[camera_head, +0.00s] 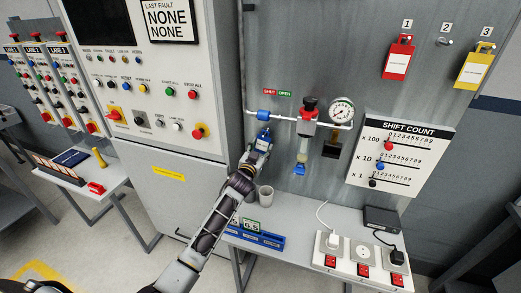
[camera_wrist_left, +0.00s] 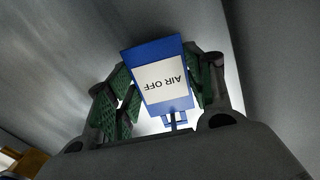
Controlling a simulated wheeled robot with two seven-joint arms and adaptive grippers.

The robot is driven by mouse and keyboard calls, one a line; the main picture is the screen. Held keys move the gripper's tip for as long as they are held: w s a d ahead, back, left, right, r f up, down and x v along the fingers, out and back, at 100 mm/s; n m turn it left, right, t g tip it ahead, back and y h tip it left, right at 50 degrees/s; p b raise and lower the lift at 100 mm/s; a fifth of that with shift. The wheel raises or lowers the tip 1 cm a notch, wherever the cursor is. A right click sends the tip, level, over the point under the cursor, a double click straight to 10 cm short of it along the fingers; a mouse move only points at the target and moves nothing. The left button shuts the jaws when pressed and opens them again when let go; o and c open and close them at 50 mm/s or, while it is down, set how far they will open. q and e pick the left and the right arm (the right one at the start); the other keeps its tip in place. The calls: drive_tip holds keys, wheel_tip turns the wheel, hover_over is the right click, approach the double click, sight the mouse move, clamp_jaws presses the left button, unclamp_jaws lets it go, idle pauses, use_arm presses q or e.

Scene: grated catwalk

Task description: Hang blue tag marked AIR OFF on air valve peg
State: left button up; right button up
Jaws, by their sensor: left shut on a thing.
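My left gripper (camera_head: 259,147) is raised in front of the grey panel, just below the blue-handled air valve (camera_head: 268,116). It is shut on the blue tag (camera_head: 264,135), small in the head view. In the left wrist view the tag (camera_wrist_left: 166,75) sits between the green finger pads of the gripper (camera_wrist_left: 162,90). Its white label reads AIR OFF, upside down in that picture. A SHUT/OPEN plate (camera_head: 277,93) is above the valve. I cannot make out a peg at the valve. My right gripper is not in view.
A pressure gauge (camera_head: 341,111) and red-topped regulator (camera_head: 308,117) are right of the valve. Red tag (camera_head: 399,58) and yellow tag (camera_head: 475,66) hang at 1 and 3; peg 2 (camera_head: 444,41) is bare. A grey cup (camera_head: 266,195) stands on the bench below my gripper.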

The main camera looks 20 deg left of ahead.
use_arm(q)
drive_tip(key=o, duration=1)
drive_tip(key=shift+c, duration=0.2)
drive_tip(key=shift+s+r, duration=0.1)
